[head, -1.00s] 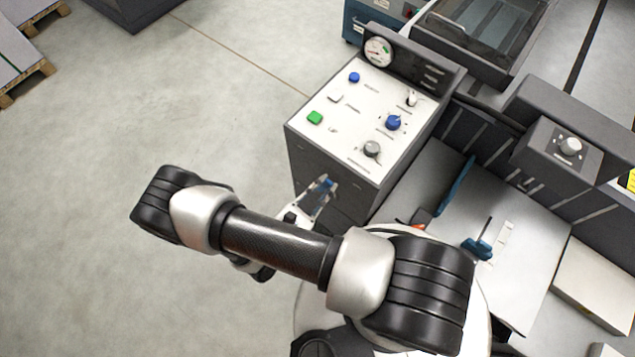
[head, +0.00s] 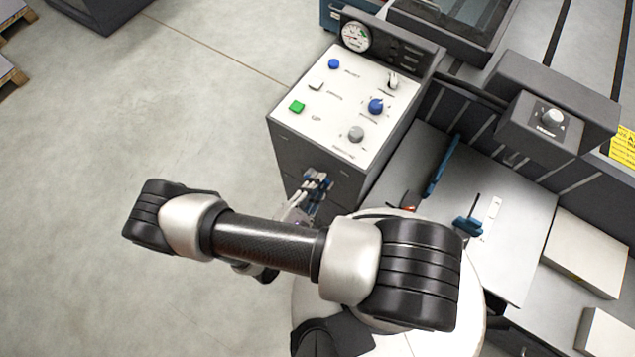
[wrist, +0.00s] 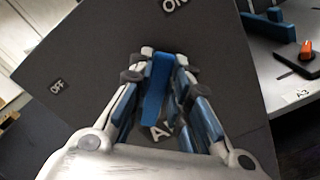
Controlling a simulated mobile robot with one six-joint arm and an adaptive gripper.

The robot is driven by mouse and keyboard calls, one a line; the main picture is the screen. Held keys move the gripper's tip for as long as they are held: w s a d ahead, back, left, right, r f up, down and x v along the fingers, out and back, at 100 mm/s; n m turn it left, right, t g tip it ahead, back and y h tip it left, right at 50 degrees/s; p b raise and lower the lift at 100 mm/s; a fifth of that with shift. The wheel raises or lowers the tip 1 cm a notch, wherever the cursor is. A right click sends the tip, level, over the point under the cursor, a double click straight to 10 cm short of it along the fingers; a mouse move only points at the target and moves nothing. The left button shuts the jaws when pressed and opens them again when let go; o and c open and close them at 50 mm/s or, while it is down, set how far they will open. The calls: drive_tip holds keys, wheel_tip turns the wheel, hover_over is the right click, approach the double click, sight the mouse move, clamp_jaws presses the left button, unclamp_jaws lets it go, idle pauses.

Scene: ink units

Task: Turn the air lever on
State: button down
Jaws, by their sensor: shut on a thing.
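The air lever (wrist: 157,85) is a blue bar on the dark front face of the control cabinet. In the head view my gripper (head: 318,180) is at the cabinet front, below the panel; the lever is hard to make out there.
To the right are a grey table (head: 520,235) with blue-handled tools and pale boxes (head: 572,252).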

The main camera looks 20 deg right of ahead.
drive_tip(key=c, duration=1.5)
unclamp_jaws()
drive_tip(key=v, duration=1.2)
